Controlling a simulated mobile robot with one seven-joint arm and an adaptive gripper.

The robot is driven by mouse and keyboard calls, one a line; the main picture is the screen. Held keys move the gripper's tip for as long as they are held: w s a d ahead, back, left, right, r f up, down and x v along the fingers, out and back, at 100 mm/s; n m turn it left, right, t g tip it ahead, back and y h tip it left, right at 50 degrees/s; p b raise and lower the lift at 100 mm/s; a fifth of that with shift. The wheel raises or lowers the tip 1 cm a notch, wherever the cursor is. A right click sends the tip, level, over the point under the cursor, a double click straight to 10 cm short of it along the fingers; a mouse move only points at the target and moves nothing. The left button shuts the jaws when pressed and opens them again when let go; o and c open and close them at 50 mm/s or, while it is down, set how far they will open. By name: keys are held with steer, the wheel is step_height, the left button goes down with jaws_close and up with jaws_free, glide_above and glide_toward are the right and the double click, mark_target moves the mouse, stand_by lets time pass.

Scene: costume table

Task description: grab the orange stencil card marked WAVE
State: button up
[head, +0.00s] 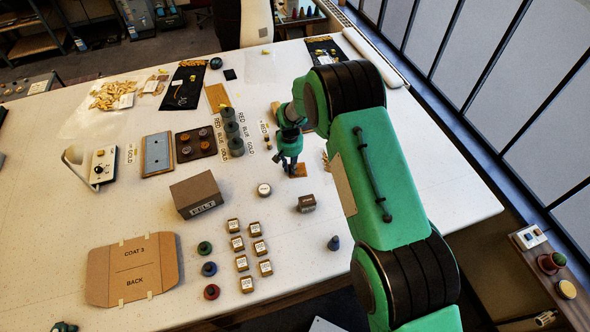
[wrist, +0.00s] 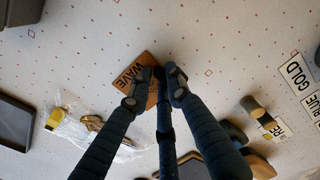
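The orange stencil card marked WAVE (wrist: 131,72) shows in the wrist view just beyond my fingertips, its lettering readable and its right part hidden behind the fingers. In the head view the small orange card (head: 300,170) is on the white table under my gripper (head: 290,167). My gripper also shows in the wrist view (wrist: 158,86), its dark fingers converging over the card's right part. The fingertips look apart from one another, but how far they are closed is unclear. I cannot tell whether they touch the card.
A dark brown block (head: 306,203) and a round labelled tin (head: 264,190) stand in front of the gripper. A clear bag (wrist: 85,132) is near the fingers. Bare table lies right of the arm.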

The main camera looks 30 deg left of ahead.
steer(key=shift+f, duration=0.1)
stand_by(0.5)
jaws_close()
step_height(320, 180, up, 10)
steer(key=b, duration=0.1)
stand_by(0.8)
stand_by(0.4)
